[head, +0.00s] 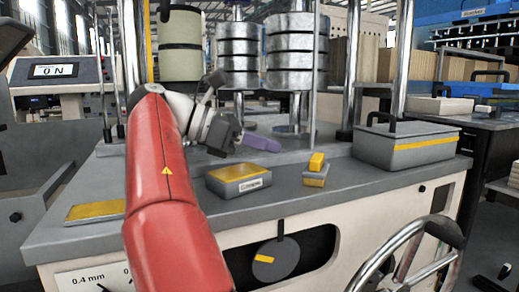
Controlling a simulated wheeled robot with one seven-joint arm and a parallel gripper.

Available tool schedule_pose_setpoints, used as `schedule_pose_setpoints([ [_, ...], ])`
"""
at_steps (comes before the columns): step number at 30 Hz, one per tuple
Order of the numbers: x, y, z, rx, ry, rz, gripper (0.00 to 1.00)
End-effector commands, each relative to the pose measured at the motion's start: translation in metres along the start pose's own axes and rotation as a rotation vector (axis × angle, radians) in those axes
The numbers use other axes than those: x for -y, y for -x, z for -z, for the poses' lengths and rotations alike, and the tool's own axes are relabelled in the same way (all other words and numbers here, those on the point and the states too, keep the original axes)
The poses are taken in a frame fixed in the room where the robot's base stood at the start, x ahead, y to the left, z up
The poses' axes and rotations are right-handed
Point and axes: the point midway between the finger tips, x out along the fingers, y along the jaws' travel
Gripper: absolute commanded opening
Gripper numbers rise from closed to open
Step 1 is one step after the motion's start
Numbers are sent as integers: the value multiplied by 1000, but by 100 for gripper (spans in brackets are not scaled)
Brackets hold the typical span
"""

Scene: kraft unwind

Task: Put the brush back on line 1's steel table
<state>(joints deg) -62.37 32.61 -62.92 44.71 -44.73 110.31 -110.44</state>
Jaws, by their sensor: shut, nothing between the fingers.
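My gripper (262,143) is over the grey machine top, left of centre, at the end of my red arm. It is shut with nothing seen between its fingers; a purple, finger-like part points right from its dark body. I cannot make out a brush for certain. A small grey block with a yellow top piece (316,168) stands on the grey top, right of and nearer than the gripper; I cannot tell whether it is the brush. No table here is clearly marked as line 1's steel table; the grey top (330,205) carries these things.
A flat grey box with a yellow lid (239,178) sits below the gripper. A larger lidded grey case (405,146) stands at the right. Steel weights (290,50) on posts rise behind the gripper. A handwheel (410,255) juts out at front right. A display (55,72) reads 0 N.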

Motion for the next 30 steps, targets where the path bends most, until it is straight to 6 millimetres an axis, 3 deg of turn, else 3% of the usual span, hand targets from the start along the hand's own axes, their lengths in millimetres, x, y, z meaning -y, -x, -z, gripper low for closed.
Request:
schedule_pose_setpoints([
  [6,0,-48,-14,-3,-1,2,0],
  [13,0,-82,-28,-1,-1,2,0],
  [16,0,-83,-16,-1,2,-2,0],
  [30,0,-85,-9,-9,6,5,0],
])
